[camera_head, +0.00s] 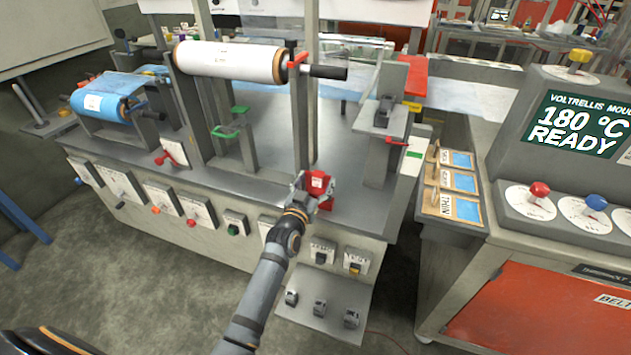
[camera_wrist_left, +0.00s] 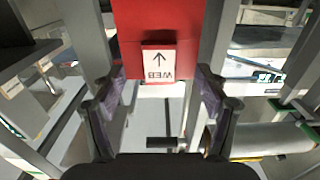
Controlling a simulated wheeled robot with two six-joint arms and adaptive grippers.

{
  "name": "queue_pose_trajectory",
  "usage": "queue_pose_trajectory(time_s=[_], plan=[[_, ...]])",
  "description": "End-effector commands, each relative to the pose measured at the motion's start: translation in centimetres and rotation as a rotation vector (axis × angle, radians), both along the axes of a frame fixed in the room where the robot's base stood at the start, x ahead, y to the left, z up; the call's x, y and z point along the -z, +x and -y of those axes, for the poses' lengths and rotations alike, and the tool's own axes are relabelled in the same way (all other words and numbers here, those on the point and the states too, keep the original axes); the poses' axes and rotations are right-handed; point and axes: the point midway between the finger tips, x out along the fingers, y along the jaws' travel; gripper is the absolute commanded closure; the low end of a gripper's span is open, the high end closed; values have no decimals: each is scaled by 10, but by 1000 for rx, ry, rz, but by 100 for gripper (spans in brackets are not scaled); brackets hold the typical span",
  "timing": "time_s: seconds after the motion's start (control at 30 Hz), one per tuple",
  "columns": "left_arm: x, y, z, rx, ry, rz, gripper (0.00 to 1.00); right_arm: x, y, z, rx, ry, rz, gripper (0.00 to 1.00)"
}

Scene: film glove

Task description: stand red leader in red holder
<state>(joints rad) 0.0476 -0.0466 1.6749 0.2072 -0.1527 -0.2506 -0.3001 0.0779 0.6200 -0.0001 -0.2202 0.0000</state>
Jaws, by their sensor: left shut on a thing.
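My left gripper (camera_head: 316,190) is shut on the red leader (camera_head: 321,183), a red piece with a small white label, above the front edge of the machine's grey deck. In the left wrist view, the red leader (camera_wrist_left: 160,20) fills the top middle; its white label has an arrow and the upside-down word WEB. The left gripper's fingers (camera_wrist_left: 160,100) stand on either side of its lower edge. A red block (camera_head: 415,75) stands at the machine's back right; I cannot tell whether it is the red holder. My right gripper is not in view.
A white film roll (camera_head: 230,62) sits on a shaft above the deck, and a blue roll (camera_head: 100,105) lies at the left. Grey posts (camera_head: 303,110) rise just behind my gripper. A control console (camera_head: 570,130) stands at the right.

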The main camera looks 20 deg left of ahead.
Motion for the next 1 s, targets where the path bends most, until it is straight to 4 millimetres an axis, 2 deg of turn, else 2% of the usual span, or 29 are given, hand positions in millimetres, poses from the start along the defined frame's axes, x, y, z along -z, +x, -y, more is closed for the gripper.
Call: queue_pose_trajectory(time_s=[1.0], plan=[[-1,0,0,8,0,2,58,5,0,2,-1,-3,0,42]])
